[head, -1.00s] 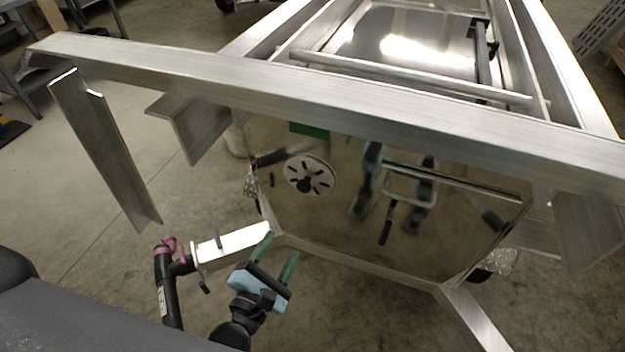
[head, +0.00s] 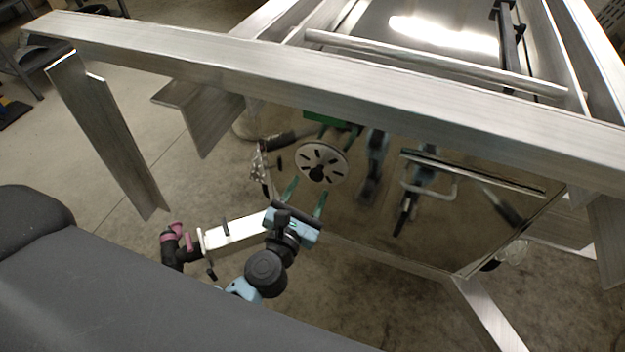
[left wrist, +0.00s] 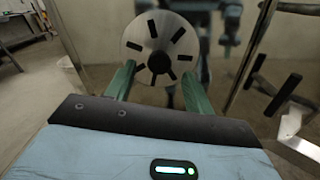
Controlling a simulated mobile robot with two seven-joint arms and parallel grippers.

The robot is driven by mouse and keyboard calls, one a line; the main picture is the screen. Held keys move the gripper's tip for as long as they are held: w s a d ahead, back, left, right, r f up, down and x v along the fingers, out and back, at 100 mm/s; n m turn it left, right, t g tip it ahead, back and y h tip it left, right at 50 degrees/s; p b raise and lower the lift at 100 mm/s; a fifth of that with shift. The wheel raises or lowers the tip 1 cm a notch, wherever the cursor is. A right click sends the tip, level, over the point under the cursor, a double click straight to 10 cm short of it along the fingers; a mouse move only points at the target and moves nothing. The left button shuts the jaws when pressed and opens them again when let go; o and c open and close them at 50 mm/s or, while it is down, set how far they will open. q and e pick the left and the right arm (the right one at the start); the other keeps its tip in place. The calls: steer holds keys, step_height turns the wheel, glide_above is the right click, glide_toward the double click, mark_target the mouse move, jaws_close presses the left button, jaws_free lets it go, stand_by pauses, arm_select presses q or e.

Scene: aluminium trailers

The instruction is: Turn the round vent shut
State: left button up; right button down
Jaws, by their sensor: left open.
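The round vent (head: 321,160) is a pale metal disc with dark radial slots and a dark central knob, set on the shiny front panel of the trailer. It also shows in the left wrist view (left wrist: 158,38), straight ahead between the finger tips. My left gripper (head: 306,190) has green fingers spread apart, pointing at the vent from just below it in the head view. In the left wrist view the left gripper (left wrist: 155,80) is empty, and its fingers frame the knob. I cannot tell how far the tips are from the disc. My right gripper is not seen directly.
A thick aluminium beam (head: 300,72) crosses above the vent. The coupler tongue (head: 235,231) with a black and pink hitch lies left of my left gripper. The mirror-like panel (head: 440,230) reflects arms and bars. Open floor lies at left.

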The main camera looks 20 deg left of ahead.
mark_target(316, 176)
arm_select(q)
steer(key=shift+w+d, duration=0.1)
steer(key=shift+w, duration=1.6)
steer(key=c, duration=0.9)
steer(key=shift+c, duration=0.2)
